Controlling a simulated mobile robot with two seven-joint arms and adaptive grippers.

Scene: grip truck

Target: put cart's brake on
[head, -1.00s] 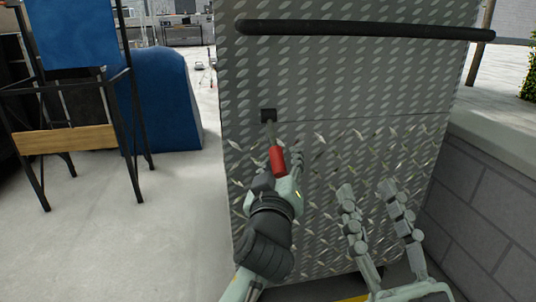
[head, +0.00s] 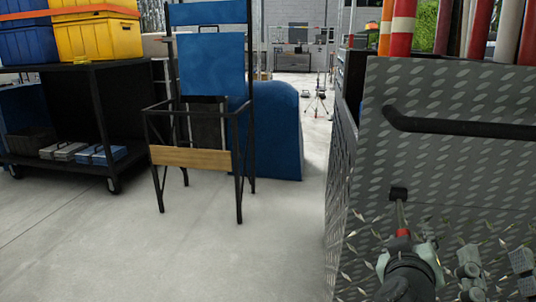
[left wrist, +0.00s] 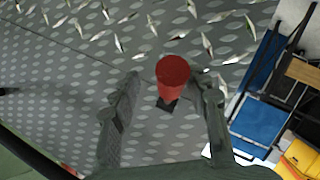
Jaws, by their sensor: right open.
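The cart (head: 420,90) is a tall diamond-plate metal box at the right of the head view. Its brake lever, a thin rod with a red grip (head: 403,233), hangs down from a small dark slot (head: 398,194) in the panel. My left gripper (head: 408,252) is at the lower end of the lever. In the left wrist view the red grip (left wrist: 172,72) lies between the two spread fingers (left wrist: 166,100), with gaps on both sides. My right gripper (head: 497,264) is open and empty in front of the panel at the lower right, partly cut off.
A black horizontal handle bar (head: 460,125) crosses the cart above the lever. Red and white tubes (head: 402,28) stand in the cart's top. To the left are a black-framed stand (head: 195,158) and a dark shelf trolley with bins (head: 98,35). The floor (head: 270,235) between is clear.

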